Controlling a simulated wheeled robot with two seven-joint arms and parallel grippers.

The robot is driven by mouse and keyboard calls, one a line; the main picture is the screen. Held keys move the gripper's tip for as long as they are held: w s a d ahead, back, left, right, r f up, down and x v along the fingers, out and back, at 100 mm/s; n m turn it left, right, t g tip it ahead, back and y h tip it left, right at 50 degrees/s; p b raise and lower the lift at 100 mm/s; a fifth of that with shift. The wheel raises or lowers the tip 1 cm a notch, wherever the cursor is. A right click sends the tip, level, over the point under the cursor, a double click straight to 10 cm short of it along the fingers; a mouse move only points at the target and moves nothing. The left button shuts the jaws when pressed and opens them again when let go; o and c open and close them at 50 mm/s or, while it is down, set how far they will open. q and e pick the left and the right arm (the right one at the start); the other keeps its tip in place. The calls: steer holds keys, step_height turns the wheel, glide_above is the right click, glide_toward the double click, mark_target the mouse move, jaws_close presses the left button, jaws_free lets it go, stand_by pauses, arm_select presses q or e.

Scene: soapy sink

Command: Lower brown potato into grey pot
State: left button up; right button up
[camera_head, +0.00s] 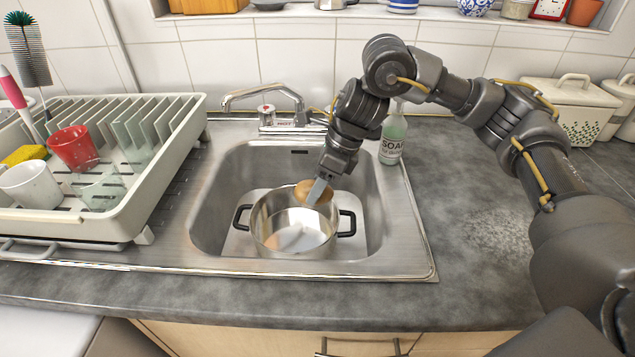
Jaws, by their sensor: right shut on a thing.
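The grey pot (293,240) stands in the sink basin, a shiny metal pot with two black side handles and an open top. The brown potato (303,190) is at the far right part of the pot's rim, partly covered by my gripper finger. My right gripper (317,192) is shut on the potato and points down over the pot. I cannot tell whether the potato touches the rim or hangs just above the opening. My left gripper is not in view.
The steel sink (205,215) surrounds the pot, with a faucet (265,93) behind it. A green soap bottle (393,138) stands close to my right arm. A dish rack (150,165) with a red mug (74,148) is at left. The right counter (470,190) is mostly clear.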

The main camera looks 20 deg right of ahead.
step_height(320, 180, down, 7)
steer(key=b, duration=0.4)
steer(key=shift+b, duration=0.3)
stand_by(0.4)
steer(key=shift+f+b, duration=0.35)
steer(key=shift+f, duration=0.15)
stand_by(0.7)
steer(key=shift+s+d+f+b, duration=0.1)
steer(key=shift+d+f+b, duration=0.15)
steer(key=shift+f+b, duration=0.2)
steer(key=shift+s+d+f+b, duration=0.1)
steer(key=shift+d+f+b, duration=0.1)
steer(key=shift+f+b, duration=0.25)
steer(key=o, duration=1.1)
steer(key=shift+o, duration=0.2)
steer(key=shift+f, duration=0.1)
steer(key=shift+d+r+p, duration=0.15)
steer(key=shift+r+p, duration=0.45)
steer(key=p+v, duration=0.5)
steer(key=v, duration=0.2)
steer(key=shift+s+d+r+p, duration=0.1)
steer(key=shift+d+r+p, duration=0.05)
steer(key=shift+r+p, duration=0.25)
